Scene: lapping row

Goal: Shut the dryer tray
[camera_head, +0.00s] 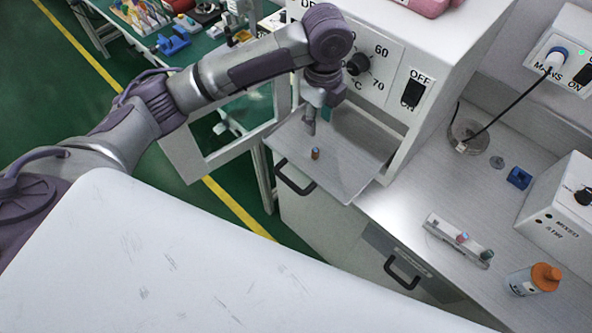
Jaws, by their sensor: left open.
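The dryer (372,62) is a pale box with a temperature dial and an OFF switch on its front. Its tray (352,173) is a flat grey plate, pulled out of the opening below the dial. A small brown and teal cylinder (315,153) stands on the tray near its left side. A windowed door (205,160) hangs open to the left of the tray. My left gripper (309,127) points down above the tray's back left part, near the dryer opening, with open, empty jaws. Its fingertips look small, and I cannot tell whether they touch anything. My right gripper is out of view.
On the counter to the right are a rack (458,242) with small pieces, an orange-capped bottle (533,280), a blue block (519,178) and a control box (560,215). A cluttered green bench stands at the upper left.

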